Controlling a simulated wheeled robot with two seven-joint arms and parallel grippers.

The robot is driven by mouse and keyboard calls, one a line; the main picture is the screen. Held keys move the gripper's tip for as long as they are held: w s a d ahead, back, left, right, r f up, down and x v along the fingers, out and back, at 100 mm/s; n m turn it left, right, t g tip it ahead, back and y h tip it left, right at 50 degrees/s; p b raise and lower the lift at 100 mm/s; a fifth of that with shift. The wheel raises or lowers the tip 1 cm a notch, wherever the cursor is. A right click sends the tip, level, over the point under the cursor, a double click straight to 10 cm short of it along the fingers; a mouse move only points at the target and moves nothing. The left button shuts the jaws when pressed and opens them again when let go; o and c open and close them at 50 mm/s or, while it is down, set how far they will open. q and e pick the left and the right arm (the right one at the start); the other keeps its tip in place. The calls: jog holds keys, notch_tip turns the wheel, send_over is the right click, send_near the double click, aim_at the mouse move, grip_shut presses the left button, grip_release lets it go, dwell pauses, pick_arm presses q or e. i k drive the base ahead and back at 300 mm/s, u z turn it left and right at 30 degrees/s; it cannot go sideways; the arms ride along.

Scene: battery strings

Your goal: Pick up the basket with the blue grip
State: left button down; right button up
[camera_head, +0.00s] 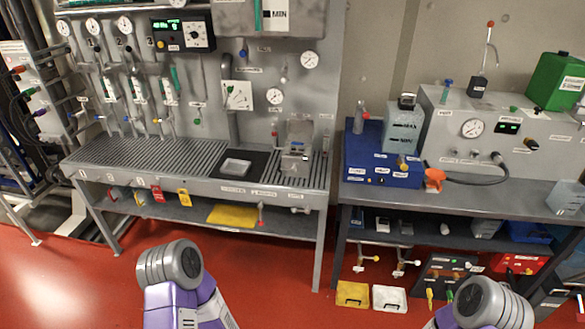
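I cannot make out a basket with a blue grip for certain. A clear, shallow box (236,167) stands on a black mat on the left bench, with no blue grip visible. My two purple and grey arms show at the bottom edge, left and right, well in front of the benches. Neither gripper's fingers are in view.
The slatted left bench (140,152) has a lower shelf holding a yellow cloth-like item (232,215). The right bench (465,196) carries a blue box (378,160) and a gauge panel (508,148). Red floor (265,275) is open between my arms and the left bench.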

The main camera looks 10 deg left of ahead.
aim_at(294, 151)
jog(key=u, duration=0.85)
jog(key=i, duration=1.3)
jog(key=z, duration=0.3)
